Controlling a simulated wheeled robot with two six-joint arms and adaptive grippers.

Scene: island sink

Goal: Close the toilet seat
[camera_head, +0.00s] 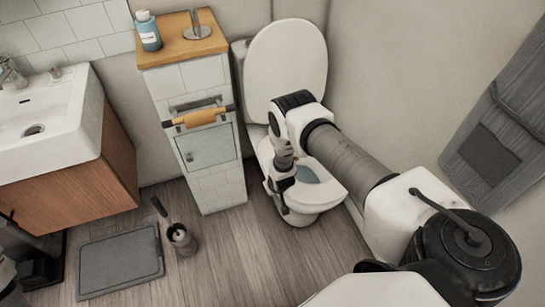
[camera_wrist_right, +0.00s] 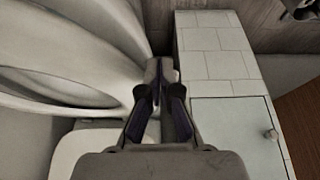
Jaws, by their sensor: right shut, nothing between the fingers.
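The white toilet (camera_head: 325,197) stands at the back middle against the wall. Its oval lid (camera_head: 287,60) is raised and leans back, and the bowl is open with bluish water showing. My arm covers part of the bowl and hinge area, so I cannot tell how the seat ring lies. My right arm reaches across the bowl from the right, and its gripper (camera_head: 282,205) points down at the bowl's left side. In the right wrist view the right gripper (camera_wrist_right: 158,68) is shut and empty, between the toilet's curved white parts (camera_wrist_right: 75,60) and the tiled block. My left gripper is not visible.
A tiled block (camera_head: 207,78) with a wooden top and a towel bar stands close left of the toilet. A brush holder (camera_head: 180,238) and a grey mat (camera_head: 120,262) are on the floor. A sink (camera_head: 45,115) is at left, and a grey panel (camera_head: 495,140) at right.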

